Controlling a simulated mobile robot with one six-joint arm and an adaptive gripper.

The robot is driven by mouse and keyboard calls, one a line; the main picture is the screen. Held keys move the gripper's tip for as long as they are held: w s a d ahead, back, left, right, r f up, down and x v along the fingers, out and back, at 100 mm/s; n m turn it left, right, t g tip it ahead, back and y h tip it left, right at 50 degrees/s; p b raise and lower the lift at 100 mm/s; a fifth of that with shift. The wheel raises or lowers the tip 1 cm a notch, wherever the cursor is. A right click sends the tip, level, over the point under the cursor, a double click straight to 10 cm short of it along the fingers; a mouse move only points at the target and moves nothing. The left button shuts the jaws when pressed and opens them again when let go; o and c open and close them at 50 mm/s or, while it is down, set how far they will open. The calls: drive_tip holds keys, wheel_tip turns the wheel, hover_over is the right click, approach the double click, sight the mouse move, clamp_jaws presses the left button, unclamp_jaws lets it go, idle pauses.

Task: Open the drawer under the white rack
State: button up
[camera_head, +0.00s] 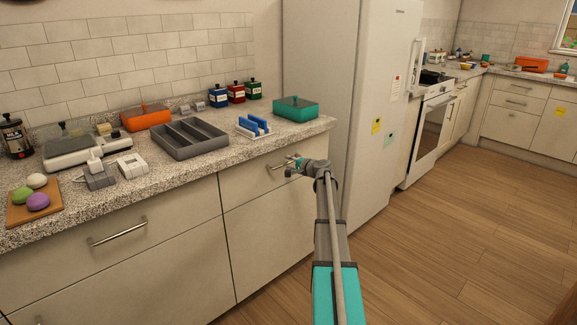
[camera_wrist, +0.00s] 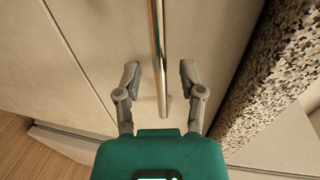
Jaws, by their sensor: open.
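The white rack (camera_head: 250,134) holds blue pieces and stands on the speckled counter, near its front edge. The drawer under it (camera_head: 250,190) has a pale front and looks shut, flush with its neighbour. Its metal bar handle (camera_head: 279,165) is partly hidden by my gripper (camera_head: 294,161). In the wrist view the handle (camera_wrist: 158,45) runs between the two fingers of my gripper (camera_wrist: 160,68), with a gap on each side. My gripper is open and does not visibly touch the bar. The drawer front (camera_wrist: 105,55) lies beyond the fingertips.
The counter edge (camera_wrist: 270,75) runs close along the right in the wrist view. A second drawer (camera_head: 120,240) with its own handle lies to the left. The white fridge (camera_head: 345,110) stands right of the drawer. A grey tray (camera_head: 176,153) and teal box (camera_head: 296,108) sit on the counter. Wooden floor (camera_head: 470,220) is clear.

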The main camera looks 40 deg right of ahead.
drive_tip(key=shift+w, duration=0.4)
clamp_jaws()
